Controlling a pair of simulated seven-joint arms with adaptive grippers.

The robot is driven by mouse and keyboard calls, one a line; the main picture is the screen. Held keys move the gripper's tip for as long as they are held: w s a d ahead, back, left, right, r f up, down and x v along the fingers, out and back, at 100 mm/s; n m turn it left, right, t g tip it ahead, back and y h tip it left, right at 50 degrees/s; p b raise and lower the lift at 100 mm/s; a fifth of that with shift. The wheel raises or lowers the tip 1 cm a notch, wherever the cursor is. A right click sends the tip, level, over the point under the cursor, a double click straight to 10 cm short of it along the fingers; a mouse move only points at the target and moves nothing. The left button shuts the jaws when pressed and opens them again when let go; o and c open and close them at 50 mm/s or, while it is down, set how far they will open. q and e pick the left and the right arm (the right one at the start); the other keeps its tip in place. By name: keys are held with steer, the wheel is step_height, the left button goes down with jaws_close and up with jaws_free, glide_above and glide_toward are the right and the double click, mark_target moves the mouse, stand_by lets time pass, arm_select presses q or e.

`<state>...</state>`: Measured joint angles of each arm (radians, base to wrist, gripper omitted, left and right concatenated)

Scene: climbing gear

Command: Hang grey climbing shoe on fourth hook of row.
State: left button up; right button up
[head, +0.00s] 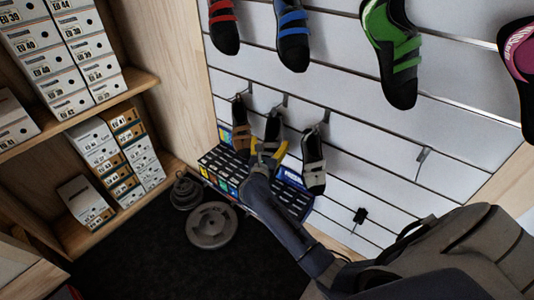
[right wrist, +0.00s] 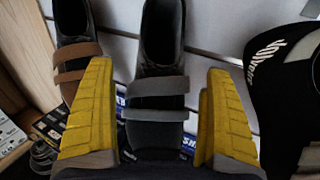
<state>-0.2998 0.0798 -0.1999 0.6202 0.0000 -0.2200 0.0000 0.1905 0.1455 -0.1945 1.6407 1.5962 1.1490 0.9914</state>
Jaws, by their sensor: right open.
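A dark shoe with grey straps (head: 273,126) hangs second in the lower row; it also shows mid-frame in the right wrist view (right wrist: 158,105). My right gripper (head: 267,154) is at this shoe. In the right wrist view, its yellow fingers (right wrist: 160,115) stand open, one on each side of the shoe with gaps, not visibly touching it. A shoe with brown straps (head: 241,136) hangs to its left, and one with pale grey straps (head: 313,160) to its right. The fourth hook (head: 423,158) of this row is empty. My left gripper is out of view.
Red (head: 223,22), blue (head: 291,35), green (head: 393,52) and pink (head: 521,60) shoes hang above. A rack of small boxes (head: 290,200) stands below the lower row. Weight plates (head: 212,226) lie on the dark floor. A shelf of shoeboxes (head: 128,155) is at left.

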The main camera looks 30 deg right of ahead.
mark_target(273, 134)
steer(key=shift+x, duration=3.2)
steer(key=c, duration=1.5)
